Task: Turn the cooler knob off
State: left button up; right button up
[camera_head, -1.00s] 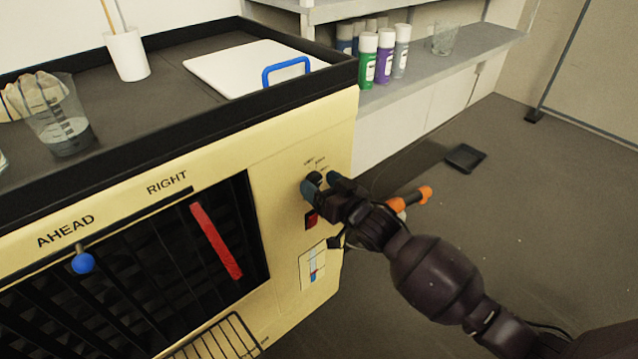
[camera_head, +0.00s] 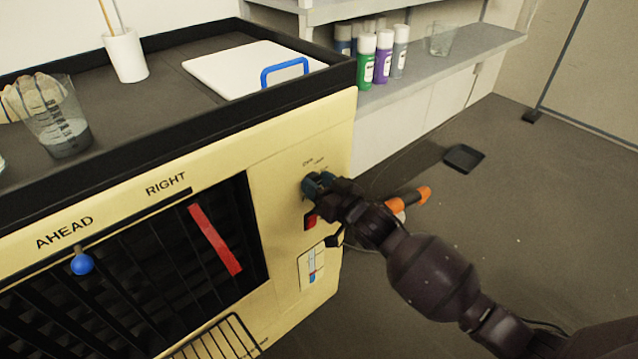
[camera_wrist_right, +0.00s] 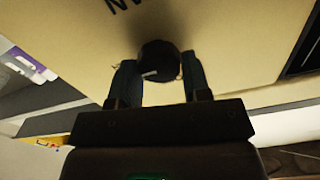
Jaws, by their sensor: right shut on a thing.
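The cooler (camera_head: 275,150) is a cream-yellow box with a dark grille on its front. Its round dark knob (camera_wrist_right: 158,62) has a light pointer mark and shows in the right wrist view. My right gripper (camera_wrist_right: 159,80) has one teal finger on each side of the knob and is shut on it. In the head view the right gripper (camera_head: 318,186) is at the cooler's right front panel, above a red switch (camera_head: 310,219), and mostly hides the knob. The labels above the knob are too small to read. My left gripper is not in view.
A blue ball lever (camera_head: 82,264) and a red strip (camera_head: 215,240) are on the grille. An orange-handled tool (camera_head: 410,198) is on the floor.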

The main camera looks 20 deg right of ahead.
jog(key=shift+r+n+p, duration=0.25)
jog(key=shift+n+p, duration=0.2)
jog(key=shift+n, duration=0.35)
jog(key=n+p, duration=0.1)
jog(key=n, duration=0.2)
jog(key=shift+a+p, duration=0.1)
jog(key=shift+p, duration=0.25)
jog(key=n+p, duration=0.1)
jog(key=n, duration=0.2)
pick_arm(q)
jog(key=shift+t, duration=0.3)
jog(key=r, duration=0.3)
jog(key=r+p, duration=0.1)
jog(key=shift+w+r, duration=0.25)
pick_arm(e)
jog(key=n, duration=0.9)
jog(key=shift+s+a+f+n, duration=0.1)
jog(key=shift+a+f+n, duration=0.05)
jog(key=shift+f+n, duration=0.25)
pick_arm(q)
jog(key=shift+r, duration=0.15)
pick_arm(e)
jog(key=shift+n, duration=0.3)
